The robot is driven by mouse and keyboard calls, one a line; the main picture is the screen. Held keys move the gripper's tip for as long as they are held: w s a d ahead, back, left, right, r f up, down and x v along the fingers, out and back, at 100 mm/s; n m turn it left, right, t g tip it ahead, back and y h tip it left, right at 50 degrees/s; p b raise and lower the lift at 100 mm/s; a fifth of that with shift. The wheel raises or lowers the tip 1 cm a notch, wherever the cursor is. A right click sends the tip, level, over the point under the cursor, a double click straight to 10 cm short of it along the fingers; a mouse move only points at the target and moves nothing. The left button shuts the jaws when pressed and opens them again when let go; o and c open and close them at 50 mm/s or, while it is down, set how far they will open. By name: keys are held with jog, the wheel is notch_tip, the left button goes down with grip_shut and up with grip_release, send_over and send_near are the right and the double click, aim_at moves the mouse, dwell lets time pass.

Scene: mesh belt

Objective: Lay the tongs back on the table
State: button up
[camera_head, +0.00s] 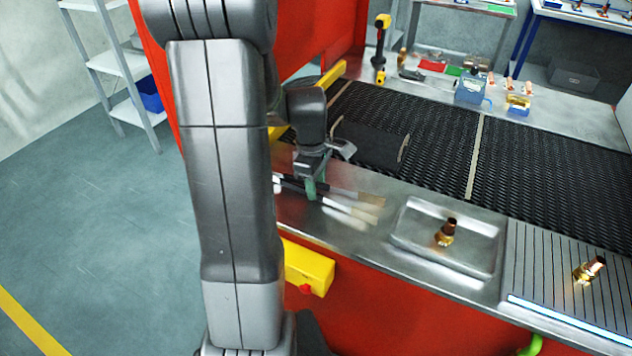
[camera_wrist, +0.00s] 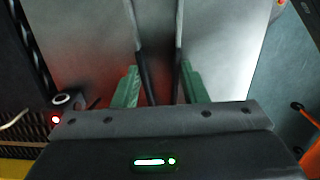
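The tongs (camera_head: 352,212) show in the head view just above or on the bare metal ledge (camera_head: 310,232); I cannot tell whether they touch it. They have two long arms, dark near my gripper and with pale beige ends to the right. My gripper (camera_head: 314,190) points down over their left part. In the wrist view, the green fingers of my gripper (camera_wrist: 160,72) stand outside the two dark arms of the tongs (camera_wrist: 141,62), their tips against them. The tongs' arms spread apart towards the top of that view. My gripper hides part of them.
Right of the tongs stands a shallow metal tray (camera_head: 412,237) with a brass fitting (camera_head: 446,232). Further right is a grooved plate (camera_head: 535,265) with another fitting (camera_head: 589,270). A yellow box (camera_head: 306,267) juts out below the ledge.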

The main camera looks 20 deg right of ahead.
jog(key=o, duration=0.4)
jog(key=shift+c, duration=0.2)
jog(key=shift+r, duration=0.1)
notch_tip(320, 180, up, 14)
jog(key=shift+w+a+f, duration=0.2)
jog(key=shift+w+a, duration=0.15)
jog(key=shift+f, duration=0.15)
jog(key=f, duration=1.3)
jog(key=shift+s+d, duration=0.35)
jog(key=shift+s, duration=0.05)
jog(key=shift+r+p, duration=0.2)
jog(key=shift+p, duration=0.25)
jog(key=shift+r+p, duration=1.1)
jog(key=shift+r, duration=0.5)
